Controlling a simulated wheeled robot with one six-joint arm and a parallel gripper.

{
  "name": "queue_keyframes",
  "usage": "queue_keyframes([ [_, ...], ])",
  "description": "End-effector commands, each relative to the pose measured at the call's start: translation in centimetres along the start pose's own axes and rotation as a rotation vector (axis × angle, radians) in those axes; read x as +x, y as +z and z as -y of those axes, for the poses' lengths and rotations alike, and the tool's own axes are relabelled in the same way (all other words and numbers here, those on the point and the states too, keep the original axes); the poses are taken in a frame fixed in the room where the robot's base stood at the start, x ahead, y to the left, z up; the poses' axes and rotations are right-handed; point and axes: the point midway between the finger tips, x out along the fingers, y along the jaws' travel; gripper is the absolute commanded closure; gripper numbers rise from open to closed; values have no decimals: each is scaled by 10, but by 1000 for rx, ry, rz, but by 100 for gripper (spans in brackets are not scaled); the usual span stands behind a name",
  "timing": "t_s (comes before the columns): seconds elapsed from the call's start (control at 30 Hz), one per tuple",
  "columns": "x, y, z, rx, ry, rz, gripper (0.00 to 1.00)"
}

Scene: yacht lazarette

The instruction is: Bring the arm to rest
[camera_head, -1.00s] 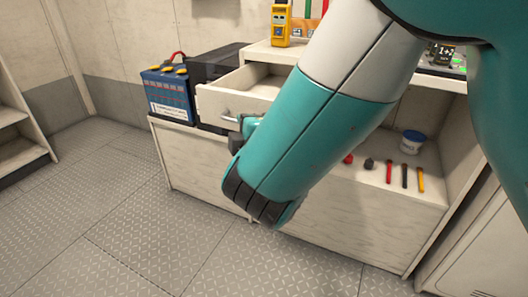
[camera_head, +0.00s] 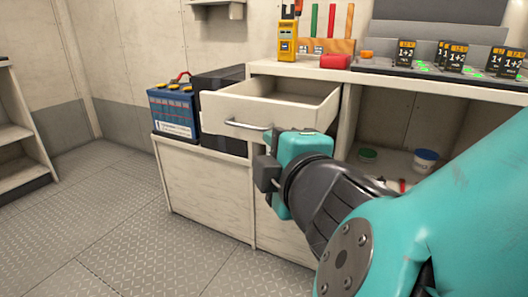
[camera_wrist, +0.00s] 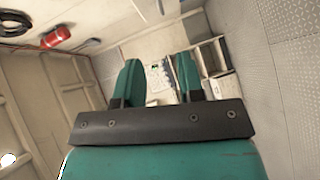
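My arm reaches in from the lower right of the head view. My gripper (camera_head: 268,174) is in front of the cabinet, just below and right of the open drawer's handle (camera_head: 247,125); whether it touches the drawer front is unclear. In the wrist view, my gripper (camera_wrist: 158,82) shows two teal fingers well apart with nothing held between them. The drawer (camera_head: 258,111) is pulled out and its visible inside looks empty.
A blue battery (camera_head: 173,111) stands left of the drawer beside a black box (camera_head: 222,92). A yellow meter (camera_head: 288,43) and a red object (camera_head: 335,62) are on the worktop. A white-and-blue tub (camera_head: 425,161) sits on the lower shelf. The floor at left is clear.

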Motion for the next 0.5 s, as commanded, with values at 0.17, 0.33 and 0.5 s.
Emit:
queue_keyframes([
  [0.17,0,0,0,0,0,0,65],
  [0.33,4,16,6,61,-51,52,65],
  [0.5,3,79,47,386,-319,291,65],
])
